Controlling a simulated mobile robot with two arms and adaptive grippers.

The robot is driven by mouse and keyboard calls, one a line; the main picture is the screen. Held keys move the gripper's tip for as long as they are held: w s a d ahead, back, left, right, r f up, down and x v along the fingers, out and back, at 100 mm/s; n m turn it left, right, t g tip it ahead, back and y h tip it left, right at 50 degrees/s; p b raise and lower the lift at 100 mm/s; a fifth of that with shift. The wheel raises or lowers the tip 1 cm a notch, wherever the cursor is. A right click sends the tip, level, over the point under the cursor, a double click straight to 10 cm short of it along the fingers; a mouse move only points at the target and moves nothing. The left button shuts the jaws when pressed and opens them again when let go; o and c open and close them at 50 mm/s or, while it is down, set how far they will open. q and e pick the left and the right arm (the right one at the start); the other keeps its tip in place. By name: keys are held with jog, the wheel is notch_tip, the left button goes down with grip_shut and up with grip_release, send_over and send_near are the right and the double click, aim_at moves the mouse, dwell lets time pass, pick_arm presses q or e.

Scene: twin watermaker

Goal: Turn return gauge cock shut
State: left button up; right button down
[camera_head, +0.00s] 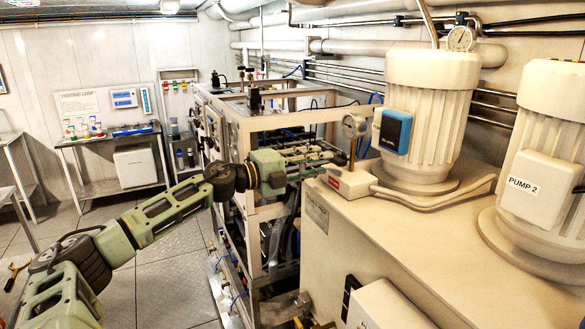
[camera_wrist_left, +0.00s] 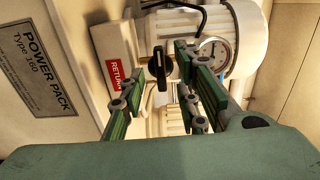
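The return gauge cock is a small black lever (camera_wrist_left: 158,68) on a fitting beside the red RETURN label (camera_wrist_left: 115,75) in the left wrist view. Its long side runs up and down in that picture. The pressure gauge (camera_wrist_left: 212,52) is right of it; the gauge also shows in the head view (camera_head: 353,125). My left gripper (camera_head: 338,156) reaches to the near corner of the power pack, below the gauge. In the wrist view its green fingers (camera_wrist_left: 158,88) are spread, with the lever showing in the gap between them. I see no contact. The cock is not clear in the head view.
The power pack (camera_head: 385,262) carries a large motor (camera_head: 430,110) with a blue box (camera_head: 391,131), and Pump 2 (camera_head: 535,150) stands to the right. A metal frame (camera_head: 262,215) stands close under my left forearm. Floor (camera_head: 170,275) is open at left.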

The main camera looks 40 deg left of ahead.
pick_arm(q)
jog(key=v, duration=0.6)
jog(key=shift+s, duration=0.2)
dwell(0.4)
dwell(0.6)
